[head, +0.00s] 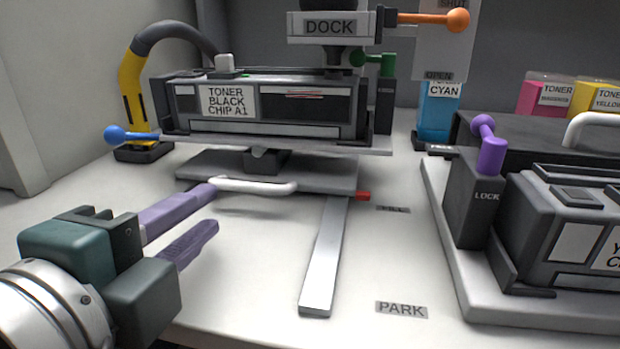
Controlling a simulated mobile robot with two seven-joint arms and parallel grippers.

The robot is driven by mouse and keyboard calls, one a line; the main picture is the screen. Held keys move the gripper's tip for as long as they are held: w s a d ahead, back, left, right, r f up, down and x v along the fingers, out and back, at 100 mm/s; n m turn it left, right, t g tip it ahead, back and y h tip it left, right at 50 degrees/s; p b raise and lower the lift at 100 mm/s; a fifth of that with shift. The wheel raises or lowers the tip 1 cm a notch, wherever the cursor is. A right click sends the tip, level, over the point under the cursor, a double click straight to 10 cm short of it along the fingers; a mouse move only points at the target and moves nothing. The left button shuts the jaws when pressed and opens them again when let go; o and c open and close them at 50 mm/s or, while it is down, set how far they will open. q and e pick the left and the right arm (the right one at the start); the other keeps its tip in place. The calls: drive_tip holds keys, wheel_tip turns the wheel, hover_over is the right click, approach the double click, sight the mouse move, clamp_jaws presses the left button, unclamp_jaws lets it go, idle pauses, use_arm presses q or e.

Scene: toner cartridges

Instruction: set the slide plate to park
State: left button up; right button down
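The slide plate (330,178) is a grey plate with a white handle bar (253,187) on its front edge. It sits at the back end of a metal rail (325,262), beside the label that seems to read FILL (393,209). The PARK label (401,309) lies near the rail's front end. A black toner cartridge (295,104) rides on a tray above the plate, under the DOCK head (331,27). My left gripper (213,206) is open, with purple fingers apart and empty. Its upper fingertip is close to the handle's left end; contact is unclear. My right gripper is out of view.
A blue-knobbed lever (118,135) sticks out left of the tray. On the right, a second cartridge (567,232) stands in a cradle with a purple LOCK lever (490,150). An orange-knobbed lever (455,20) is at the dock. The table around the rail is clear.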

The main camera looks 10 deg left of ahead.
sight(239, 189)
use_arm(q)
drive_tip(key=b+x, duration=0.1)
drive_tip(key=x, duration=0.6)
drive_tip(key=shift+w+f, duration=0.1)
clamp_jaws()
idle(1.2)
